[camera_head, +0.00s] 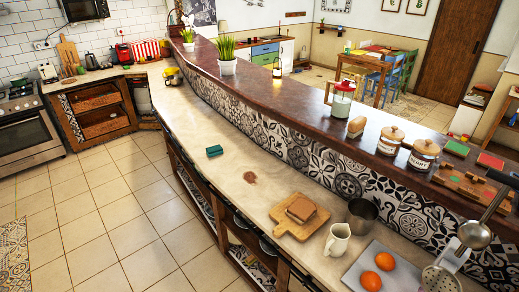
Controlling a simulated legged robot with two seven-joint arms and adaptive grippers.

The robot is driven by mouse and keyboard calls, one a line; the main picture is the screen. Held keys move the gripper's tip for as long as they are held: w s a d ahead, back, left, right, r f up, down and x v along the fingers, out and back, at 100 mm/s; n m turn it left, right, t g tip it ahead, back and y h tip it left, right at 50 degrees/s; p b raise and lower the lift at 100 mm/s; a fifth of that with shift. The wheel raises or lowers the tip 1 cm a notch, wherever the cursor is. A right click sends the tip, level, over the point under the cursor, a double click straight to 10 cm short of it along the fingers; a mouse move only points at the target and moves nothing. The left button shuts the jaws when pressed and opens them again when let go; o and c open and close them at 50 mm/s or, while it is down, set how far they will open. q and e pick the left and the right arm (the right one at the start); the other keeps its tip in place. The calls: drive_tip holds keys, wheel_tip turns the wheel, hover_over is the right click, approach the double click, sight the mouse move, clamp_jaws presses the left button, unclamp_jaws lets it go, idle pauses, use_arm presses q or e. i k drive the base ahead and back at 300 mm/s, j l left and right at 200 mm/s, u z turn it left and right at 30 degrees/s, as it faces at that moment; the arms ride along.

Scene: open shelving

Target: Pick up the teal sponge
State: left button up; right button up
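The teal sponge (214,151) lies flat on the pale kitchen counter (228,192), near its front edge in the middle of the head view. It is a small block with a teal top and a darker side. Nothing touches it or covers it. Neither of my grippers shows in the head view.
Nearer are a cutting board (285,223) with brown slices, a white jug (337,240), a metal pot (362,214) and a tray (392,262) with orange round items. A raised tiled ledge (300,97) runs behind. Counter around the sponge is clear.

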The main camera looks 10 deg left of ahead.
sight(215, 150)
drive_tip(key=i+j+z, duration=0.2)
drive_tip(key=z, duration=0.15)
drive_tip(key=i+j+z, duration=0.15)
drive_tip(key=j+z, duration=0.6)
drive_tip(key=i+j+z, duration=0.1)
drive_tip(key=j+z, duration=0.25)
drive_tip(key=j, duration=0.2)
